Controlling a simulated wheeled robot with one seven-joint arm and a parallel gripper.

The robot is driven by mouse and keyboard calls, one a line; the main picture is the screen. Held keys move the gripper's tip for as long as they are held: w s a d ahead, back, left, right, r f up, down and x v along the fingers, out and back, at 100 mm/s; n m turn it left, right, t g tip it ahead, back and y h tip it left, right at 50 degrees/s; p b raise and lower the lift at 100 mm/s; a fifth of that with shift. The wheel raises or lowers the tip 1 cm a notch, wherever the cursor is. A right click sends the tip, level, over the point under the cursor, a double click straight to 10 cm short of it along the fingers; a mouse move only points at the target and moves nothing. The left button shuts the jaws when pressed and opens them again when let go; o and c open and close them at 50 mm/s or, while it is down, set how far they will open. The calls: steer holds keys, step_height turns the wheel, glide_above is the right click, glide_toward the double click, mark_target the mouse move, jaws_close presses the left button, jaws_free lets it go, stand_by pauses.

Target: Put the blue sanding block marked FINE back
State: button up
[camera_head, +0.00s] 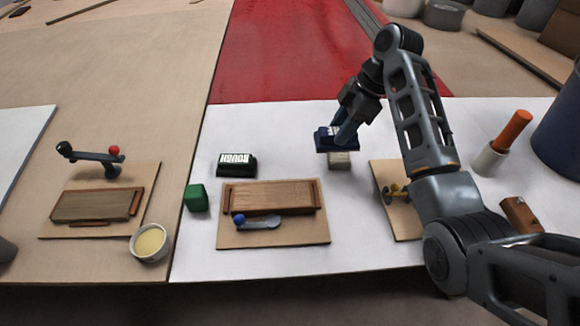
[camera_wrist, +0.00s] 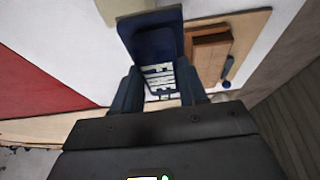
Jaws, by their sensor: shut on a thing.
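My gripper (camera_head: 343,136) is shut on a dark blue block (camera_head: 322,141) and holds it above the white sheet, over or just in front of a small beige block (camera_head: 340,161). In the wrist view the blue block (camera_wrist: 152,42) sits between the two fingers of my gripper (camera_wrist: 158,88). A white label with dark lettering shows on the blue block, but I cannot read it. A black block (camera_head: 237,170) with a white label that seems to read ROUGH stands on the sheet to the left. The fingers hide part of the held block.
A board with a wooden piece (camera_head: 270,196) and a blue-knobbed lever (camera_head: 256,221) lies front centre. A green block (camera_head: 196,197) and a bowl (camera_head: 150,243) are left of it.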

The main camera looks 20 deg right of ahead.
mark_target(317, 135)
steer(key=w+a+f, duration=0.1)
steer(key=a+f, duration=0.1)
steer(key=a, duration=0.1)
steer(key=w+a+f, duration=0.1)
steer(key=a+f, duration=0.1)
steer(key=a, duration=0.1)
steer(key=w+a+f+p, duration=0.1)
steer(key=w+a, duration=0.1)
steer(key=a, duration=0.1)
steer(key=shift+f, duration=2.45)
steer(key=shift+f, duration=0.2)
steer(key=o, duration=1)
steer(key=shift+r, duration=0.15)
steer(key=v, duration=1.2)
steer(key=shift+a+r, duration=0.1)
